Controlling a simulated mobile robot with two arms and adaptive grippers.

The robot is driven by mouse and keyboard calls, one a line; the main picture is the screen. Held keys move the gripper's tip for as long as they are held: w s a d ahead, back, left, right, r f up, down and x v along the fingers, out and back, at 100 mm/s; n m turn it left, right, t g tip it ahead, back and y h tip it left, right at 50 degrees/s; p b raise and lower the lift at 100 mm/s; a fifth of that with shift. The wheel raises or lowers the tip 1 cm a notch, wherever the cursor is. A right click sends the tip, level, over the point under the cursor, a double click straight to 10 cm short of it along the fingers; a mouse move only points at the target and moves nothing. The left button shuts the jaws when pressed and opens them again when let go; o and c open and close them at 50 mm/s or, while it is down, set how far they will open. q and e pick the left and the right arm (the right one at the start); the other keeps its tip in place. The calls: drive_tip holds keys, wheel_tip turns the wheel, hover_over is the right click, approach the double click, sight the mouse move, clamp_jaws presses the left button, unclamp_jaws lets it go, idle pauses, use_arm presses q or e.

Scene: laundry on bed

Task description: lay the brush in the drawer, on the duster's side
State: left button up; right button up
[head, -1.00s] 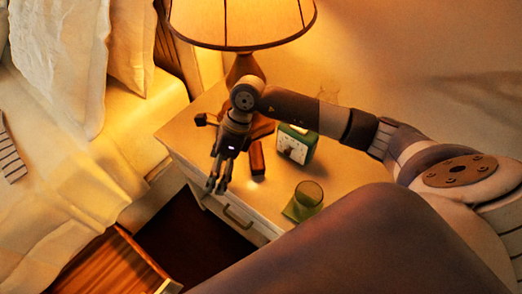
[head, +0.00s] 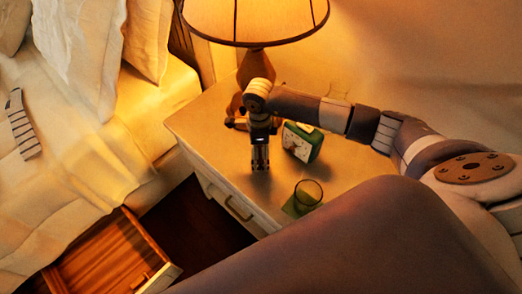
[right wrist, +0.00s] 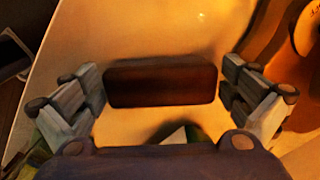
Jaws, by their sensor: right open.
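The brush (right wrist: 160,84) shows in the right wrist view as a dark brown block lying on the nightstand top. My right gripper (right wrist: 162,92) is open, with one finger on either side of the block and gaps at both ends. In the head view my right gripper (head: 260,168) points straight down over the nightstand and hides the brush. The wooden drawer (head: 100,255) is open at the lower left of the head view. I cannot make out a duster in it. My left gripper is not in view.
The nightstand (head: 205,125) holds a lamp (head: 255,25), a green clock (head: 302,142) close right of my gripper, and a green glass (head: 308,192) nearer its front edge. A bed (head: 75,130) with a striped item (head: 24,130) is at left.

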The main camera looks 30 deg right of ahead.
drive_tip(key=c, duration=0.9)
